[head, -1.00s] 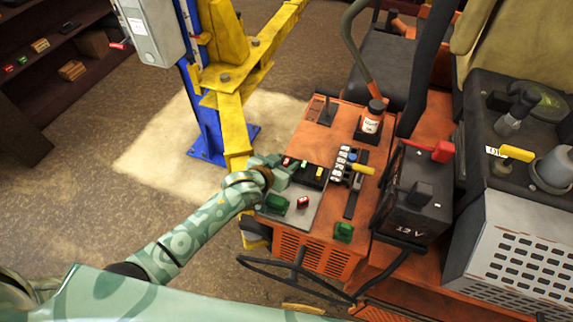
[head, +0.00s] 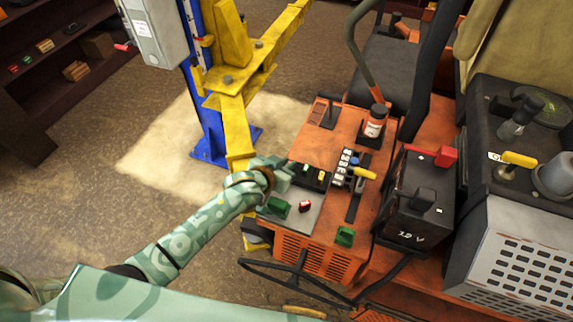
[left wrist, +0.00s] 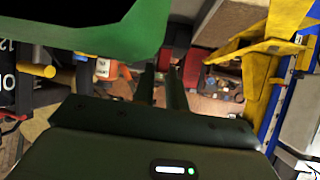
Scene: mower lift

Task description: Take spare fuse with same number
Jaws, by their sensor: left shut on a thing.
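My left gripper (head: 284,177) is at the left end of a black fuse holder on the orange mower. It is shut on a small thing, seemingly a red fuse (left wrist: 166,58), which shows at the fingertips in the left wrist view. A green fuse (head: 305,169) and a yellow fuse (head: 321,177) stand in the holder to the right of the gripper. A loose red fuse (head: 304,206) lies on the grey panel (head: 299,222). Small red (head: 14,69), green (head: 27,60) and yellow (head: 45,46) pieces sit on the far shelf. No fuse numbers are readable. My right gripper is out of view.
Green blocks (head: 279,207) and (head: 344,236) sit on the mower. A 12 V battery (head: 416,197), levers and a bottle (head: 375,121) stand to the right. The yellow lift arm (head: 236,130) and blue post (head: 209,135) rise behind my gripper. Floor at left is clear.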

